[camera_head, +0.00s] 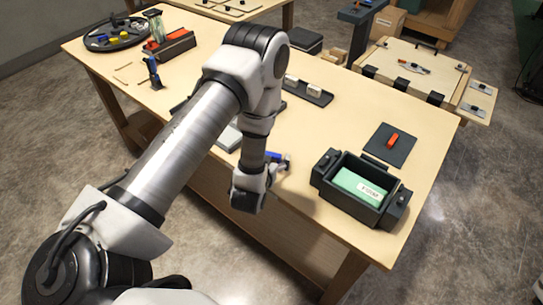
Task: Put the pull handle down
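My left arm reaches in from the left over the wooden table (330,130). Its wrist hangs low at the table's front edge. My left gripper (281,164) is small and mostly hidden behind the wrist, so its opening does not show. A small blue piece (274,156) is right by it; I cannot tell if it is held. No part is clearly recognisable as the pull handle. A red bar (392,140) lies on a dark square plate (386,150) at the right. My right gripper is not in view.
A dark open box (322,170) with a green labelled interior stands at the front right. A dark tray (306,91) with white pieces lies behind my arm. A round black tray (118,32) with coloured parts is at the far left. Clear wood lies left of the box.

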